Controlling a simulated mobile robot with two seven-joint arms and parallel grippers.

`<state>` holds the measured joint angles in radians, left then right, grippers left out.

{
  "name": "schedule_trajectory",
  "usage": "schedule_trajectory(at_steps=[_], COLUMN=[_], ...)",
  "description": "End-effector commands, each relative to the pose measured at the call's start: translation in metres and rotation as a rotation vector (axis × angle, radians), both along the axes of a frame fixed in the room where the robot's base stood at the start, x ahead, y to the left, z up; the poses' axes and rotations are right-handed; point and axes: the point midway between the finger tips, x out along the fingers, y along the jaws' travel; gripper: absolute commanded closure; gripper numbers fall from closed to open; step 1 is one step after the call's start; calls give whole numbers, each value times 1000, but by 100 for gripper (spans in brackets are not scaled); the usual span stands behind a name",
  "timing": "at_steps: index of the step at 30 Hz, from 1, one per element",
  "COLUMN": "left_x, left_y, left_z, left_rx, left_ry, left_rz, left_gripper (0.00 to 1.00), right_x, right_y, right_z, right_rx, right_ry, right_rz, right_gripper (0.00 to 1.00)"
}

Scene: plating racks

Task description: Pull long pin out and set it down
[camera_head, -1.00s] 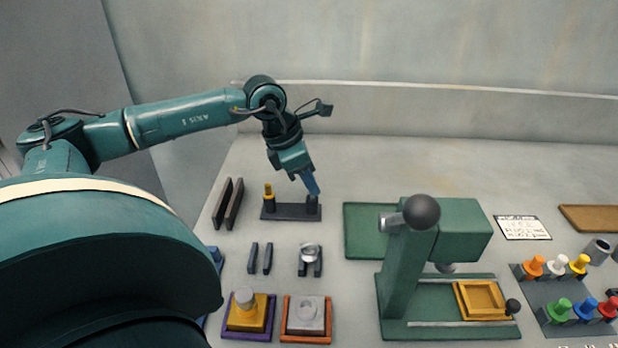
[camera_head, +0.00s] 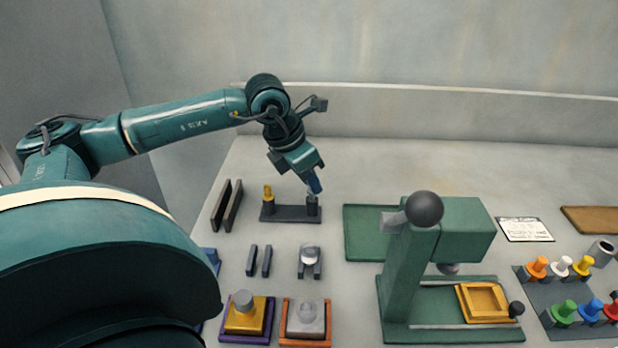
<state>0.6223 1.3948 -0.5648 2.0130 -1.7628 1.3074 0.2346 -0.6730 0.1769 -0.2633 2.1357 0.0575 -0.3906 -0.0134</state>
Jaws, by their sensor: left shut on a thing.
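My left gripper (camera_head: 314,184) is at the right post of a small dark rack (camera_head: 291,214) near the back left of the table. Its blue fingertips point down and are shut at the top of the dark post (camera_head: 312,206). What they hold is mostly hidden by the fingers, and I cannot make out a long pin there. A yellow-topped piece (camera_head: 268,193) stands upright at the rack's left end. My right gripper is not in view.
Two dark rails (camera_head: 227,206) stand left of the rack. A green press (camera_head: 430,260) with a black ball knob is to the right, beside a green mat (camera_head: 365,230). Purple (camera_head: 247,338) and orange-framed (camera_head: 306,342) trays sit in front. Coloured pegs (camera_head: 564,310) stand at far right.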

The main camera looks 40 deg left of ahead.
Motion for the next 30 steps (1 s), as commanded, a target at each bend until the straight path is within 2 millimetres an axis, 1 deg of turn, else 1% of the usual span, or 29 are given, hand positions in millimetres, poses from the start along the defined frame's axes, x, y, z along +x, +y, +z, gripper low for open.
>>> schedule_trajectory(at_steps=[5,24,30], left_x=[0,0,0], left_y=[0,0,0], left_z=[3,29,34], left_rx=[0,-1,0], left_ry=[-1,-2,-1], left_rz=[-1,-2,-2], left_gripper=[100,100,100], right_x=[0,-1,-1], right_y=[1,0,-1], right_z=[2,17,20], right_rx=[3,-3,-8], right_ry=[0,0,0], right_rz=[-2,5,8], right_gripper=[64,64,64])
